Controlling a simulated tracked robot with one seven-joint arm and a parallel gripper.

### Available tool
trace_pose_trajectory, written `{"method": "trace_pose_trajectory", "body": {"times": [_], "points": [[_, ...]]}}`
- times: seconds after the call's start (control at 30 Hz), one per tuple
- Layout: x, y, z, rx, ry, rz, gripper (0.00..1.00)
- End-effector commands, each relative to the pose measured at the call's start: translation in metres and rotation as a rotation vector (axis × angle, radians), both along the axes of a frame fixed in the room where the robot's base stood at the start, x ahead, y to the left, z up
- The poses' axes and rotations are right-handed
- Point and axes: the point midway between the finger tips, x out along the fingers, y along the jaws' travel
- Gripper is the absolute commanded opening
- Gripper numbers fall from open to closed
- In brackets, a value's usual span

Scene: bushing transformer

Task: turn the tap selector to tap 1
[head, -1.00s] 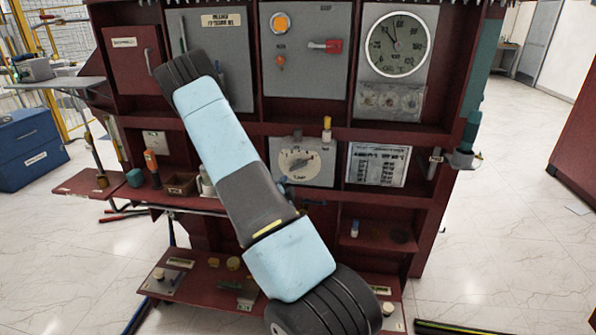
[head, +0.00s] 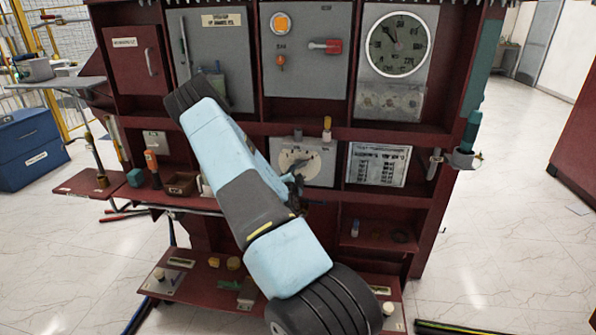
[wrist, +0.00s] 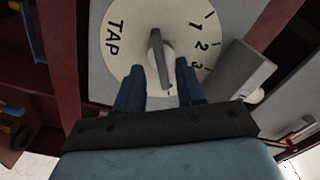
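The tap selector is a round cream dial (head: 300,163) on a grey panel in the middle of the red cabinet. In the wrist view its plate (wrist: 120,52) shows "TAP" on the left and marks 1, 2, 3 on the right. Its grey lever knob (wrist: 157,47) stands at the dial's centre. My gripper (wrist: 161,78) is open, its two dark fingers apart on either side of the knob's lower end. I cannot tell whether the fingers touch it.
A grey block (wrist: 238,70) sticks out right of the dial in the wrist view. A red handle (head: 326,46) and a round gauge (head: 399,44) are on the panels above. A paper chart (head: 377,164) is to the right. Shelves with small items lie below and left.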

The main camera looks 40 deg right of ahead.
Motion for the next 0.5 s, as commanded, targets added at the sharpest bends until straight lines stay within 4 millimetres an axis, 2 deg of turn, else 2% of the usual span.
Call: {"method": "trace_pose_trajectory", "body": {"times": [0.2, 0.5], "points": [[0.016, -0.019, 0.0, 0.0, 0.001, -0.001, 0.38], [0.021, -0.025, 0.0, 0.0, 0.001, -0.001, 0.38]]}}
